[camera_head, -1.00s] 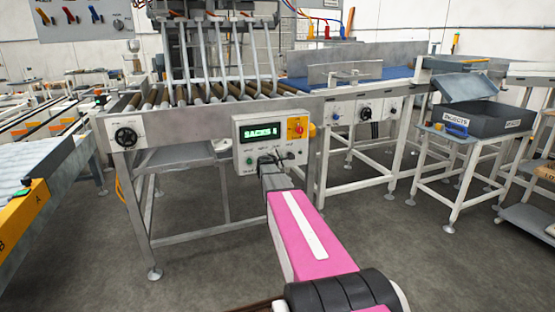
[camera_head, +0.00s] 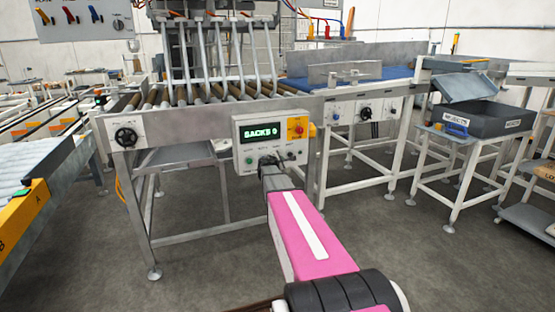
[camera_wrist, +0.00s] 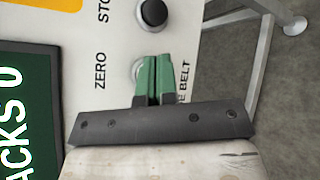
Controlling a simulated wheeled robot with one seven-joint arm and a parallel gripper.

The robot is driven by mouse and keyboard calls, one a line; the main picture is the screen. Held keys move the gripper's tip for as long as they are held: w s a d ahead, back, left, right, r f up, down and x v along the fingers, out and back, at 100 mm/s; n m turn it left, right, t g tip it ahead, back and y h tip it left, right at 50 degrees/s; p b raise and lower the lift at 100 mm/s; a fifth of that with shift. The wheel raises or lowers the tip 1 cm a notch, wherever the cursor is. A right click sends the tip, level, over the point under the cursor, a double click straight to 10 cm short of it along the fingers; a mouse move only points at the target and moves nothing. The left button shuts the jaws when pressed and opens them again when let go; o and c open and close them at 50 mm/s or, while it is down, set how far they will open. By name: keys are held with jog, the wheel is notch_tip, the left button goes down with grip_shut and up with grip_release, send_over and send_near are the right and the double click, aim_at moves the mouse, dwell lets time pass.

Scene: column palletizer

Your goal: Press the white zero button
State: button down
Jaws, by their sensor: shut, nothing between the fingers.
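The control box (camera_head: 270,142) is a light panel fixed to the front of the roller conveyor. Its green display (camera_head: 262,132) reads SACKS 0, and the end of that text shows in the wrist view (camera_wrist: 18,115). The white zero button (camera_wrist: 137,70) is beside the ZERO label, partly covered by my fingers. My gripper (camera_wrist: 156,60) is shut and empty, its green fingertips over the right part of the button. I cannot tell whether they touch it. In the head view my arm reaches the lower part of the box, and the fingertips are hard to make out.
A black button (camera_wrist: 153,12) beside the STOP label is close to my fingertips. A red knob on a yellow plate (camera_head: 297,127) is at the box's upper right. The roller conveyor (camera_head: 200,115) stands behind the box. Open floor (camera_head: 400,250) lies to the right.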

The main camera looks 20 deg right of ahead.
jog(key=shift+s, duration=0.25)
jog(key=s, duration=0.4)
jog(key=shift+s+d, duration=0.1)
jog(key=shift+s, duration=0.25)
dwell(0.8)
